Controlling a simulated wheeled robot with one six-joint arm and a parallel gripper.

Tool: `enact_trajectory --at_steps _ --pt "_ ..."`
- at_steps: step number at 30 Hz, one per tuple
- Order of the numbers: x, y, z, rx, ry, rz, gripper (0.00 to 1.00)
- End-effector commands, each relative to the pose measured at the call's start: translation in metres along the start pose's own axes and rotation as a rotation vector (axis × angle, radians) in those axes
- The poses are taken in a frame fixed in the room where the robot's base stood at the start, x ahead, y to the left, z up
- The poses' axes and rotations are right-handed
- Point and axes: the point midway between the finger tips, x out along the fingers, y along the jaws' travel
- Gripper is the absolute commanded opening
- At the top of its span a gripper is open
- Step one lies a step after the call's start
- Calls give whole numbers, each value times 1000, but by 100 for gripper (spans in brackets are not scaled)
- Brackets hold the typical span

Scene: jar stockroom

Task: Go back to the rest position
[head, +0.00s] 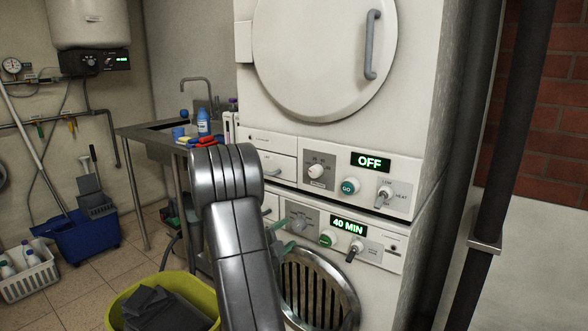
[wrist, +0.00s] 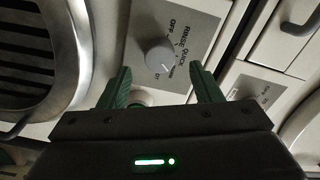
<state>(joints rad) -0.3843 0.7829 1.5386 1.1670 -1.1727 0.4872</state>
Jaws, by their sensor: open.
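My gripper (wrist: 161,78) is open and empty, its two green fingers apart in the wrist view. They are close to a control panel, one on each side of a grey dial (wrist: 160,58) in the picture. I cannot tell whether either finger touches the panel. In the head view my arm reaches up and bends over in front of the lower machine (head: 384,257), whose display reads 40 MIN. The gripper is mostly hidden behind the arm; a bit of green shows at its right.
The upper machine (head: 272,118) has a display reading OFF and a closed round door (head: 325,50). A yellow-green tub (head: 115,305) with dark cloth stands at lower left. A sink table (head: 134,131), a blue bucket (head: 88,238) and a white basket (head: 32,277) are further left. Dark pipes (head: 500,170) run at right.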

Motion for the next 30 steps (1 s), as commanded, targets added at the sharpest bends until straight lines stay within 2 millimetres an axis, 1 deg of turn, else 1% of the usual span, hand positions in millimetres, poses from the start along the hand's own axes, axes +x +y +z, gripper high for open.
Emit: enact_trajectory --at_steps 1,3,9,12,15,21,30 --pt "-11 -1 1 -1 -4 0 58" --pt "-25 -2 1 -2 -4 -1 58" --pt "-63 -1 0 -3 -3 0 58" --pt "-77 -1 0 -3 -2 0 58" --pt "-87 0 0 -3 -2 1 58" --pt "-95 0 0 -2 1 0 58" --pt "-95 0 0 -3 1 1 58"
